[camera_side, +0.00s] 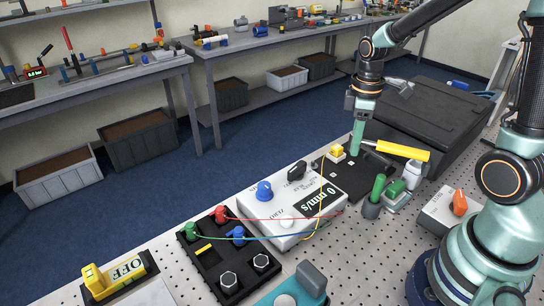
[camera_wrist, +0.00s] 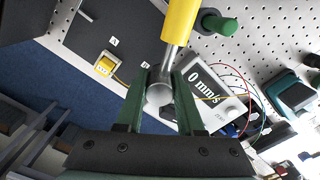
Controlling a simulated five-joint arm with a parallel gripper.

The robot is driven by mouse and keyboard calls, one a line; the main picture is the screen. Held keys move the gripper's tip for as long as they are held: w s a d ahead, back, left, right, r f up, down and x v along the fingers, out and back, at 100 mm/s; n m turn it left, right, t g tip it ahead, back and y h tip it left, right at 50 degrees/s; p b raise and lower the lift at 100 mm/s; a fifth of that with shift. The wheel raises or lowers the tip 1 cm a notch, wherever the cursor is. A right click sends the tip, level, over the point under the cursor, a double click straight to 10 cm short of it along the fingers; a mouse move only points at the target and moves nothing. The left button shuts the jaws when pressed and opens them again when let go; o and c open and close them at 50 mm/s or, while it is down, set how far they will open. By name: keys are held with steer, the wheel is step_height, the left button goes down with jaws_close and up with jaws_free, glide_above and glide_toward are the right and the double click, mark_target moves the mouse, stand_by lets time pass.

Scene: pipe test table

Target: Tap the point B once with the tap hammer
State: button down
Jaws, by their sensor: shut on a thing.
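My gripper (camera_side: 357,145) is shut on the tap hammer and holds it over the black plate (camera_side: 347,183). The hammer's yellow handle (camera_side: 403,150) points right in the side view. In the wrist view the handle (camera_wrist: 180,20) runs upward, and its metal shaft and round head (camera_wrist: 159,94) lie between my fingers (camera_wrist: 161,80). A yellow sensor block (camera_side: 337,153) sits on the plate's far side; it also shows in the wrist view (camera_wrist: 105,65). Small labels A (camera_wrist: 114,41) and B (camera_wrist: 146,65) are on the plate. I cannot tell the hammer's height above it.
A white meter box (camera_side: 305,200) reads 0 mm/s, beside the plate. Coloured wires run to a black terminal board (camera_side: 228,255). A green-handled tool (camera_side: 376,190) stands in a holder near the plate. A large dark case (camera_side: 440,120) is behind.

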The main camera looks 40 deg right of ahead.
steer(key=shift+d, duration=0.2)
steer(key=shift+f, duration=0.1)
steer(key=shift+f, duration=3.2)
steer(key=shift+f, duration=1.4)
steer(key=shift+r, duration=3.05)
